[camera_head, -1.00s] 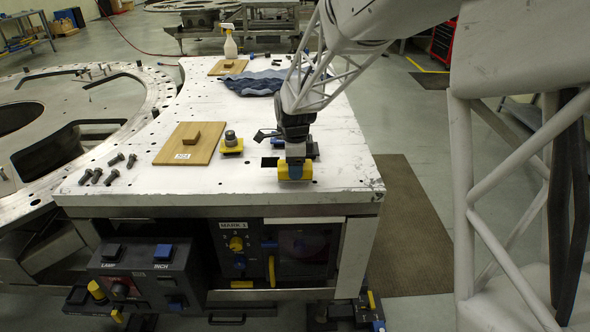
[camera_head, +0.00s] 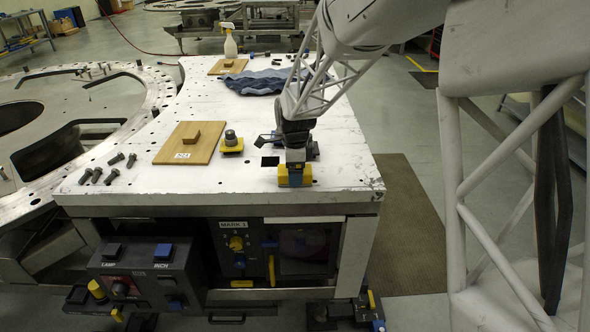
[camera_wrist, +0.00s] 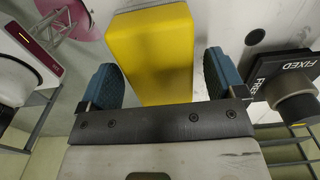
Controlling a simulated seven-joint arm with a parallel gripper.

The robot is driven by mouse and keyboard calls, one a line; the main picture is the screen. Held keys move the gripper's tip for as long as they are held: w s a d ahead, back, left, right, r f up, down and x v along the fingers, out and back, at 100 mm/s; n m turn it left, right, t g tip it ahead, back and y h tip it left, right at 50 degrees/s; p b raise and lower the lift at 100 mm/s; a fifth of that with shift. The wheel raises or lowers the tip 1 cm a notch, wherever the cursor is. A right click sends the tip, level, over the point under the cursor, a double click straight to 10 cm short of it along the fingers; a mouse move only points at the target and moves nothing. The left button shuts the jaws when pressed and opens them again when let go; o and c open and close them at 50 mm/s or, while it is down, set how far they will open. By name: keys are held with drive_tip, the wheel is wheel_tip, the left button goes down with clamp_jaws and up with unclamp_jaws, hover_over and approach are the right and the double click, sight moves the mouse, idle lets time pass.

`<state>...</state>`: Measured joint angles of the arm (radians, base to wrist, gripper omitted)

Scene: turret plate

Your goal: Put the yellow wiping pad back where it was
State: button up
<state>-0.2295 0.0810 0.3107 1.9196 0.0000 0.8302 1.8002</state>
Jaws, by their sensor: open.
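The yellow wiping pad (camera_head: 283,181) is at the right front of the white plate, close to its front edge. In the wrist view the pad (camera_wrist: 156,45) is a long yellow block lying between my blue fingertips. My gripper (camera_head: 296,174) is low over the pad, and its jaws are open. In the wrist view my gripper (camera_wrist: 164,80) has one finger on each side of the pad, with a visible gap at least on the right. The pad's underside is hidden, but it appears to rest on the plate.
A black square patch (camera_head: 270,161) lies just behind the pad. A yellow-based knob (camera_head: 232,143) and a wooden board (camera_head: 172,152) with a block stand to the left. Several black bolts (camera_head: 109,170) lie further left. A blue cloth (camera_head: 262,82) and spray bottle (camera_head: 230,42) are behind.

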wheel_tip(320, 180, up, 12)
drive_tip(key=shift+r, duration=0.2)
idle(0.7)
idle(0.7)
drive_tip(key=s+d+r+n+t, duration=0.1)
drive_tip(key=s+d+r+n, duration=0.3)
drive_tip(key=s, duration=0.5)
drive_tip(key=s+d+r+n, duration=0.2)
drive_tip(key=s+d+n, duration=0.35)
drive_tip(key=s, duration=0.45)
drive_tip(key=s+d+f+n, duration=0.2)
drive_tip(key=s+d+n, duration=0.1)
drive_tip(key=s, duration=0.6)
drive_tip(key=s+d+f+n+t, duration=0.1)
drive_tip(key=s+d+n, duration=0.2)
drive_tip(key=s, duration=0.7)
drive_tip(key=shift+d+f+n+t, duration=0.3)
drive_tip(key=shift+d+f+n, duration=0.05)
drive_tip(key=shift+n, duration=0.8)
